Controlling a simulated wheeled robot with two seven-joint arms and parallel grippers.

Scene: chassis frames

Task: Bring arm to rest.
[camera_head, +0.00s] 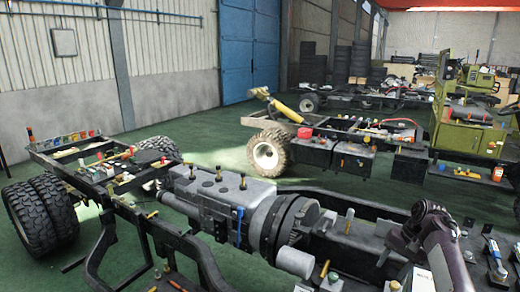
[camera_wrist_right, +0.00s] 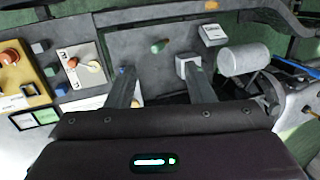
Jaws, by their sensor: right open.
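My right arm (camera_head: 432,225) shows in the head view at the lower right, over the near chassis frame (camera_head: 365,205). In the right wrist view my right gripper (camera_wrist_right: 161,72) has its two fingers spread apart, with nothing held between them. My left gripper is in neither view.
A white cylinder (camera_wrist_right: 246,58) lies right of the fingers; a yellow board with knobs (camera_wrist_right: 20,85) is at left. In the head view, the engine block (camera_head: 215,190) and wheels (camera_head: 42,215) fill the near frame. Green floor (camera_head: 205,150) is clear behind it.

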